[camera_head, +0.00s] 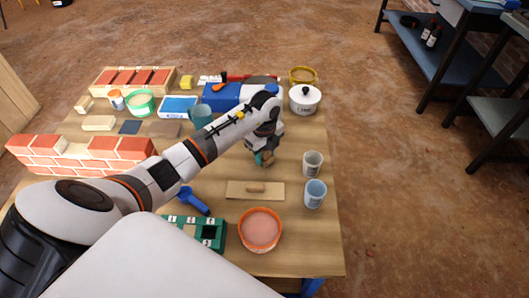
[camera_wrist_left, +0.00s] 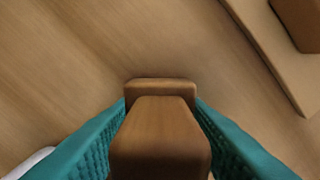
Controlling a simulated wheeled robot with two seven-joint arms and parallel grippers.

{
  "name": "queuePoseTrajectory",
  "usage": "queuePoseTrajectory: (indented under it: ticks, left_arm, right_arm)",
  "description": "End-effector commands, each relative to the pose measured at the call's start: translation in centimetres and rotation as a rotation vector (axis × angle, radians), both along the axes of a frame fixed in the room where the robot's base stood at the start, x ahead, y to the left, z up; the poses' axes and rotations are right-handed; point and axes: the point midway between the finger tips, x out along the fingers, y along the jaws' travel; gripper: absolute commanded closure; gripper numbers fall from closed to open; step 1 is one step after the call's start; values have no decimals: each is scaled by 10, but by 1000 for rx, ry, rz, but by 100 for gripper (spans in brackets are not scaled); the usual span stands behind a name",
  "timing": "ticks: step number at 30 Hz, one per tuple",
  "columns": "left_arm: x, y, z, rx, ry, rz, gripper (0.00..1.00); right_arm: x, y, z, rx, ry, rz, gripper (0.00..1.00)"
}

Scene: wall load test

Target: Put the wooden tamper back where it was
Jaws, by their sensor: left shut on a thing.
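My left gripper (camera_head: 264,158) is low over the middle of the table, with teal finger pads. In the left wrist view, its fingers (camera_wrist_left: 160,104) are shut on the wooden tamper (camera_wrist_left: 158,140), a brown block with a wider flat end. The tamper points towards the bare tabletop; I cannot tell if it touches it. In the head view the gripper mostly hides it. The wooden float (camera_head: 238,188), a flat board with a handle, lies just in front of the gripper; its edge shows at the wrist view's upper right (camera_wrist_left: 262,50). My right gripper is not in view.
Two cups (camera_head: 312,165) (camera_head: 315,195) stand right of the float. An orange bowl (camera_head: 260,230) and a green slotted box (camera_head: 216,222) are at the front. A brick wall (camera_head: 115,158) stands left. A lidded white pot (camera_head: 305,102) and blue toolbox (camera_head: 220,92) are behind.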

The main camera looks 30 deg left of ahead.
Motion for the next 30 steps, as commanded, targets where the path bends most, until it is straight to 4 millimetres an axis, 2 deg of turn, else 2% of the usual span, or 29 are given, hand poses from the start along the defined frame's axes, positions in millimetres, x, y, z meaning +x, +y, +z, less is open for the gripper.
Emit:
queuePoseTrajectory:
  ticks: [1,4,15,24,30]
  left_arm:
    - [0,0,0,0,0,0,56]
    - [0,0,0,0,0,0,39]
    - [0,0,5,0,0,0,39]
    - [1,1,55,2,-4,0,39]
    - [0,0,76,0,0,0,39]
  right_arm:
    - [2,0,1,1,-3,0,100]
    - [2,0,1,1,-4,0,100]
    - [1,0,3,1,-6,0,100]
    - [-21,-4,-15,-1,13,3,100]
    - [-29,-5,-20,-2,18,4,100]
